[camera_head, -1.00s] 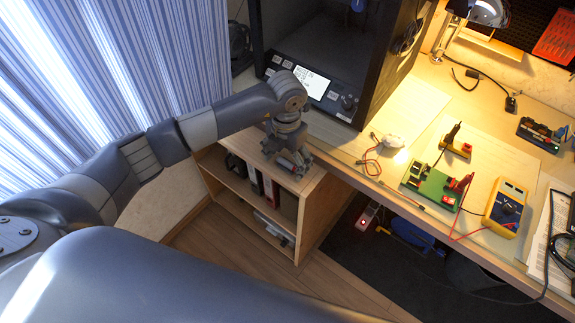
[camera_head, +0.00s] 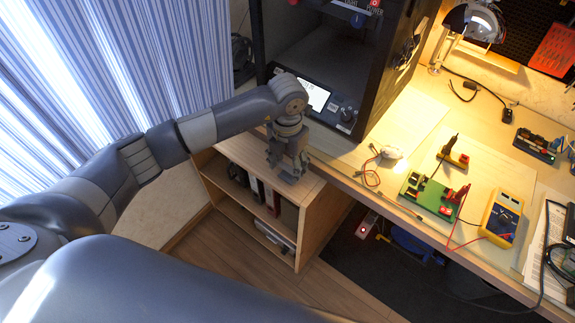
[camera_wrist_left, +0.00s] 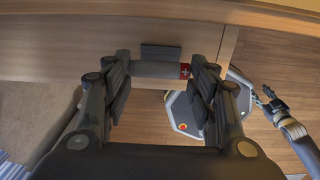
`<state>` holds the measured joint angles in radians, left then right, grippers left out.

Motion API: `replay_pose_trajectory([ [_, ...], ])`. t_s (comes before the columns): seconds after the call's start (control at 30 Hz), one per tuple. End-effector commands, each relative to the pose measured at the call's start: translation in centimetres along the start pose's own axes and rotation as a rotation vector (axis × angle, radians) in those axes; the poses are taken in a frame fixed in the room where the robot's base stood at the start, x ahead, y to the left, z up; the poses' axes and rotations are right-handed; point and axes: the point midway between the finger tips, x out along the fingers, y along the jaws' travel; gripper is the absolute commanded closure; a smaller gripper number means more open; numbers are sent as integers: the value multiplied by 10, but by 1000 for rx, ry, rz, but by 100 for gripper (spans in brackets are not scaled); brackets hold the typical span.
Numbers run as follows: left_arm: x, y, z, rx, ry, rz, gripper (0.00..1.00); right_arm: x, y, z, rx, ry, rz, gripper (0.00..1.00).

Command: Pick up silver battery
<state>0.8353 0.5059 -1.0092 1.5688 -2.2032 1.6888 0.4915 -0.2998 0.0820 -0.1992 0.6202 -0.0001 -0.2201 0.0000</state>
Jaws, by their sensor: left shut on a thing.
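The silver battery (camera_wrist_left: 155,70) is a grey cylinder with a red end marked with a plus. In the wrist view it lies crosswise between the fingertips of my left gripper (camera_wrist_left: 157,82), which is shut on it. In the head view my left gripper (camera_head: 288,172) points down over the top of a low wooden cabinet (camera_head: 310,190). The battery cannot be made out clearly there. What looks like my right gripper (camera_wrist_left: 268,103) shows at the right of the wrist view, too small to tell its jaws.
A black 3D printer (camera_head: 310,60) stands just behind the left gripper. The workbench to the right holds a green circuit board (camera_head: 432,195), a yellow multimeter (camera_head: 502,218) and a white object with a red wire (camera_head: 390,152). Wooden floor lies in front.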

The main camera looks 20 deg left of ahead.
Motion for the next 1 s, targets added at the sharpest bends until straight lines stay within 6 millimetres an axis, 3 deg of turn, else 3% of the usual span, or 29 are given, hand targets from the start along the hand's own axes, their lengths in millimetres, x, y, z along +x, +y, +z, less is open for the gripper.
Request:
replay_pose_trajectory([
  [0.03, -14, 0, 0, 0, -1, 1, 69, -10, 0, -1, 0, 0, 0, 60],
  [0.4, -19, -24, -90, 4, 5, 0, 69, -51, 0, -4, 0, 0, -1, 60],
  [0.6, -21, -35, -131, 1, 2, 0, 69, -61, -1, -6, 1, 0, -3, 60],
  [0.8, -21, -41, -151, 1, 1, 1, 69, -64, -2, -6, 1, 0, -3, 60],
  [1.0, -21, -42, -155, 2, 0, 1, 69, -64, -2, -6, 0, 0, -3, 60],
])
